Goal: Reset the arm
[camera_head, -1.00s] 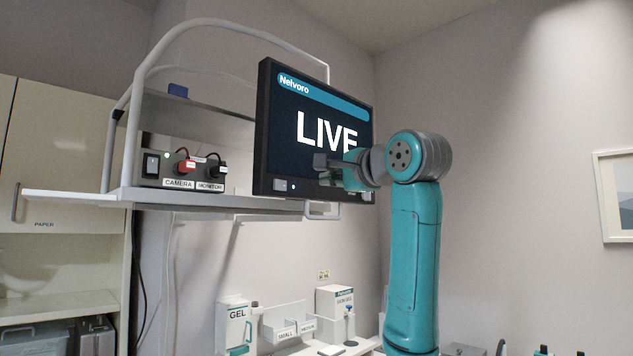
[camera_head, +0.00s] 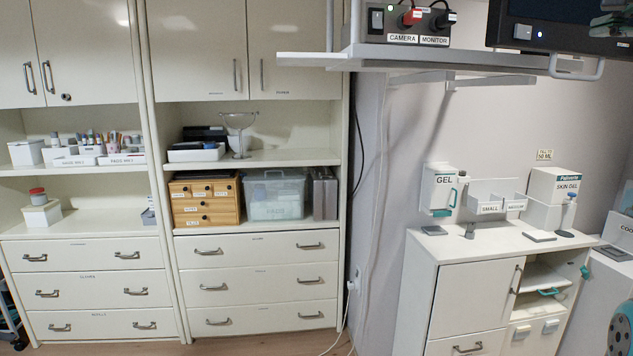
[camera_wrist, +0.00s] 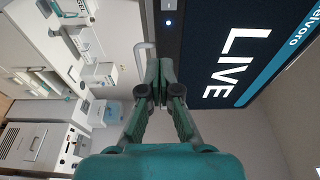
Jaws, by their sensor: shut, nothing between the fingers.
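My gripper (camera_wrist: 160,78) shows in the wrist view with its two teal and grey fingers together and nothing between them. The monitor (camera_wrist: 225,65), reading LIVE, is close beyond and to the right of the fingertips; I cannot tell the exact gap. In the head view only the lower edge of the monitor (camera_head: 570,37) shows at the upper right, with a teal part of my arm in front of it at the frame's edge. Most of my arm is outside the head view.
A wall shelf (camera_head: 430,62) holds the camera and monitor switch box (camera_head: 415,25). Tall cabinets with drawers (camera_head: 255,285) fill the left. Some floor is clear in front.

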